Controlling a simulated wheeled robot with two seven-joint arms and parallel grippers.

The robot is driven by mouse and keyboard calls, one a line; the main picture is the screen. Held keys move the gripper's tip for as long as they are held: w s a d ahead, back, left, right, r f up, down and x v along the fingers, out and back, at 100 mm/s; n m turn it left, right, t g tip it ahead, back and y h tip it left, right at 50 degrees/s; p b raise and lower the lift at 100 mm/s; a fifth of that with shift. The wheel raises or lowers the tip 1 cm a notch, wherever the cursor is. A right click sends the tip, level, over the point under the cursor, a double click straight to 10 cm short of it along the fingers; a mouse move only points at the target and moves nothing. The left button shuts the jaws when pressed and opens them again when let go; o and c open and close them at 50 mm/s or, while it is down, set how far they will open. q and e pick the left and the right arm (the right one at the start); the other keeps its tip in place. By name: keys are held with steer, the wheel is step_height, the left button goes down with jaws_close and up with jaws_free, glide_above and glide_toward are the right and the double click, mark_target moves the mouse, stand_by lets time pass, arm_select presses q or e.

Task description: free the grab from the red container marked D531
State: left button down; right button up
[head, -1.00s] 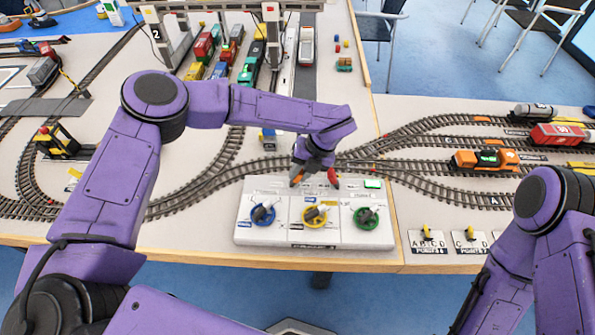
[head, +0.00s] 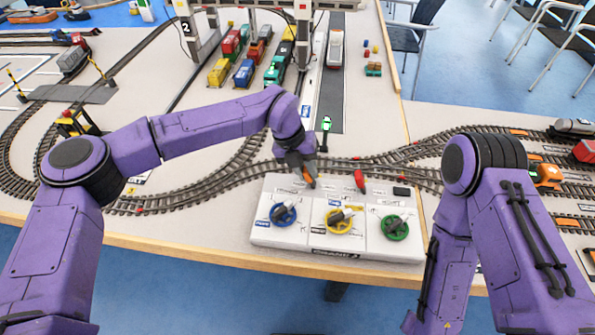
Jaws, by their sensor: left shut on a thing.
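A red container (head: 231,42) stands among the coloured wagons and containers under the gantry crane at the back. Its marking is too small to read, so I cannot tell if it is D531. A red part (head: 302,10) hangs at the crane beam; the grab itself cannot be made out. The white control panel (head: 262,235) lies at the table's front, with blue (head: 283,213), yellow (head: 339,221) and green (head: 395,227) dials. My left gripper (head: 303,174) is shut on a small orange lever (head: 309,180) at the panel's back edge. A red lever (head: 360,180) stands free to its right. My right gripper is out of view.
Curved tracks (head: 235,172) run close behind the panel. A small green-topped post (head: 326,125) stands just behind my left gripper. The gantry leg (head: 190,30) marked 2 rises at the back. An orange wagon (head: 546,176) stands on the right tracks.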

arm_select(q)
steer(key=shift+w+a+f+h, duration=0.1)
steer(key=shift+a+h, duration=0.15)
steer(key=shift+h, duration=0.25)
steer(key=c, duration=1.1)
jaws_free()
steer(key=b+v, duration=0.2)
steer(key=v, duration=0.8)
steer(key=shift+w+a, duration=0.1)
steer(key=shift+a, duration=0.1)
